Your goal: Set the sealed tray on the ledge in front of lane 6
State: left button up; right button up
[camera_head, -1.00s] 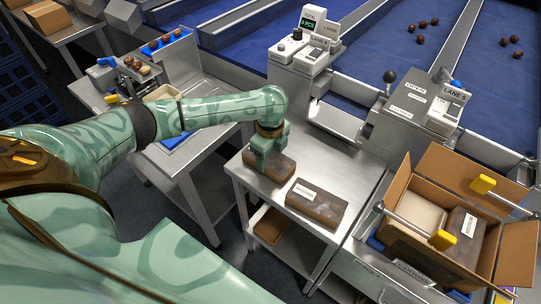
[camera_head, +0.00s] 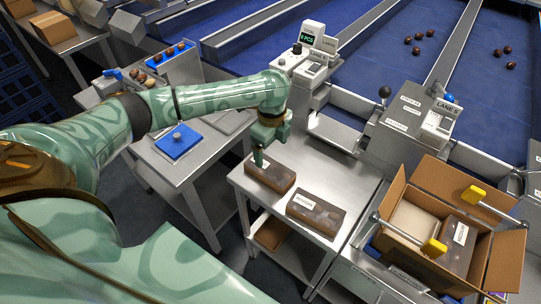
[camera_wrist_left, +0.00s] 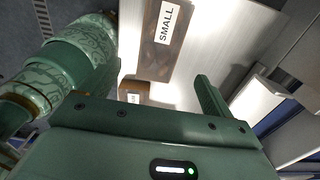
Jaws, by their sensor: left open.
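Two dark brown sealed trays with white labels lie on the steel ledge (camera_head: 240,180) below a control post (camera_head: 305,65). The back-left tray (camera_head: 270,178) sits under my left gripper (camera_head: 262,153); the other tray (camera_head: 317,214) lies apart from it, nearer the front right. The left gripper is open and empty, its fingers just above the back-left tray. In the left wrist view, a tray labelled SMALL (camera_wrist_left: 168,50) lies flat, and another tray (camera_wrist_left: 150,95) is partly hidden behind the gripper body. My right gripper is not in view.
An open carton (camera_head: 400,195) with packed contents and yellow-tipped rods stands at the right. The LANE 5 post (camera_head: 437,120) stands behind it. A side table with a blue lid (camera_head: 178,143) is at the left. A lower shelf holds a brown box (camera_head: 271,235).

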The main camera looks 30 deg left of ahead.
pick_arm(q)
notch_tip(320, 180, up, 3)
jog(key=shift+r+p, duration=0.2)
jog(key=shift+p, duration=0.15)
